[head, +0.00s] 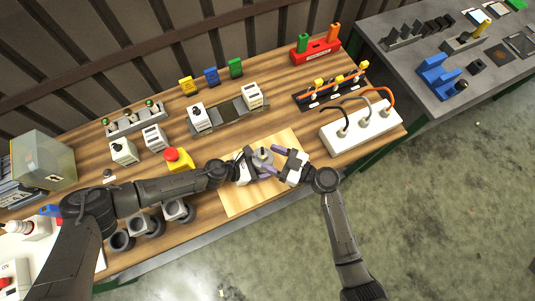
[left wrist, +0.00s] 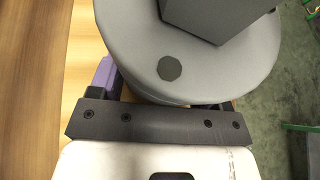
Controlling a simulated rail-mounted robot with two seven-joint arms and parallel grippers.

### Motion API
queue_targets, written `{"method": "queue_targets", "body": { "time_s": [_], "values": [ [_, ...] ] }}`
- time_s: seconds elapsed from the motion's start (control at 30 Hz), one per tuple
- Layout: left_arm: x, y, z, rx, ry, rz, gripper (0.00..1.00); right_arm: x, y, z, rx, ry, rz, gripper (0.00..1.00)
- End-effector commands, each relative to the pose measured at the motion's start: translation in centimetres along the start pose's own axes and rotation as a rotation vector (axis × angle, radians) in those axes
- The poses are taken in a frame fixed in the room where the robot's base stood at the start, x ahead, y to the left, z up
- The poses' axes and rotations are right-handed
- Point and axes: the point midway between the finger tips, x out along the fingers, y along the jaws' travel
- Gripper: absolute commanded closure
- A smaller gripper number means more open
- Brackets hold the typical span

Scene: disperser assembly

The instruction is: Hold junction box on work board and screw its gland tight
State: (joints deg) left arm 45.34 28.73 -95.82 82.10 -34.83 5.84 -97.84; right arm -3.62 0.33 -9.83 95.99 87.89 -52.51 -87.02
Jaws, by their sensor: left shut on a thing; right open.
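The junction box (head: 264,155) is a grey round body on the pale work board (head: 236,203), seen near the board's upper part. In the left wrist view it is a large grey disc (left wrist: 125,40) with a dark round spot and a dark grey block (left wrist: 215,12) on top. I cannot tell whether that block is the gland. My left gripper (head: 257,163) is shut on the box from the left; one purple finger shows in the left wrist view. My right gripper (head: 273,160) is open, its purple fingers pointing at the box from the right. Its contact with the box is unclear.
A red button on a yellow box (head: 178,159) stands left of the board. A white block with several cables (head: 361,124) stands to the right. Behind is a grey rail with white modules (head: 228,112). Grey cups (head: 121,241) stand near the front edge. The board's front part is clear.

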Motion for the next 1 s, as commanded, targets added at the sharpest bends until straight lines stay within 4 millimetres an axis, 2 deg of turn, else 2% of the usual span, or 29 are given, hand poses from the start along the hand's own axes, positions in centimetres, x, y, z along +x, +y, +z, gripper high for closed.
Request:
{"method": "queue_targets", "body": {
  "time_s": [0.2, 0.57, 1.0],
  "values": [
    [0.0, 0.0, 0.1, 0.0, -0.001, 0.0, 0.69, 1.6, 0.0, 0.0, 0.0, 0.0, 0.0, 0.41],
    [0.0, 0.1, 0.1, 0.0, -0.001, 0.001, 0.69, 1.8, 0.0, 0.0, 0.0, -0.001, 0.0, 0.41],
    [0.0, 0.1, 0.1, 0.0, -0.001, 0.001, 0.69, 1.8, 0.0, 0.0, 0.0, 0.0, 0.0, 0.82]
  ]
}}
